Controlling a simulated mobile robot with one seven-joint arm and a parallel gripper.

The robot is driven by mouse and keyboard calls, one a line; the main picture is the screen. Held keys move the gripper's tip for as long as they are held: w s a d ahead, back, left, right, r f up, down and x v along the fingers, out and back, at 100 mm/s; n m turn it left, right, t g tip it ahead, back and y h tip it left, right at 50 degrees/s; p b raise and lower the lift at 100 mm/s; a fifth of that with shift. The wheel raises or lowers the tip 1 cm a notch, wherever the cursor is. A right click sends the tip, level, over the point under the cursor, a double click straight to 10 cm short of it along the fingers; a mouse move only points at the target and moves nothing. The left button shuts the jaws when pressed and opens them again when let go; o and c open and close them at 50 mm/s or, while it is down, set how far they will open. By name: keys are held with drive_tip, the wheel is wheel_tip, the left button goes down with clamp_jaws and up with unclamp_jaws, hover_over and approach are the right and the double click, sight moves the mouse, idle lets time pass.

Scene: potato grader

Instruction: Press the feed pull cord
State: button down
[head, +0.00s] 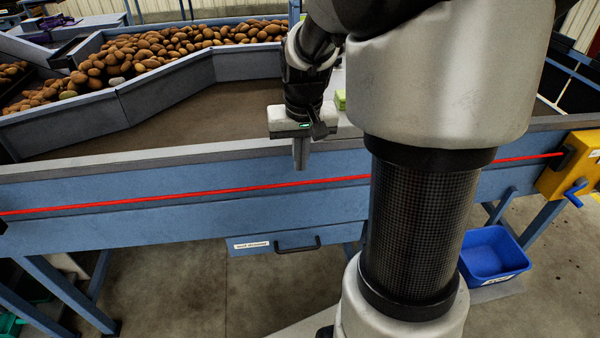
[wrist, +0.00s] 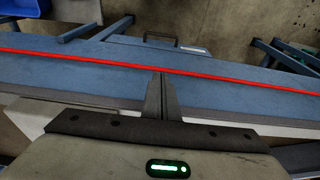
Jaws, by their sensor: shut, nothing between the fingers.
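The feed pull cord (head: 200,193) is a taut red line running along the front of the blue grader frame, ending at a yellow switch box (head: 570,165) on the right. In the wrist view the cord (wrist: 90,59) crosses the whole picture. My gripper (head: 299,168) is shut and empty, pointing down at the front edge of the grader, its tips just above the cord in the head view. In the wrist view the fingertips (wrist: 161,74) reach up to the cord's line; I cannot tell whether they touch it. My arm hides part of the cord on the right.
Potatoes (head: 150,50) lie behind grey walls on the grader's far side; the brown belt (head: 190,108) in front is bare. A drawer with a black handle (head: 298,246) is under the frame. A blue bin (head: 492,258) stands on the floor at right. The yellow box has a blue lever (head: 574,194).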

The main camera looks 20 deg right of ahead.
drive_tip(key=v, duration=0.3)
drive_tip(key=shift+r, duration=0.15)
idle(0.3)
drive_tip(key=s+a+r+n+t+p, duration=0.3)
drive_tip(key=s+a+r+p, duration=0.4)
drive_tip(key=s+r, duration=0.8)
drive_tip(key=s+a, duration=0.1)
drive_tip(key=a, duration=0.2)
drive_tip(key=shift+s+a+r+y, duration=0.2)
drive_tip(key=shift+s+r+y, duration=0.05)
drive_tip(key=shift+s+y, duration=0.1)
drive_tip(key=shift+d, duration=0.1)
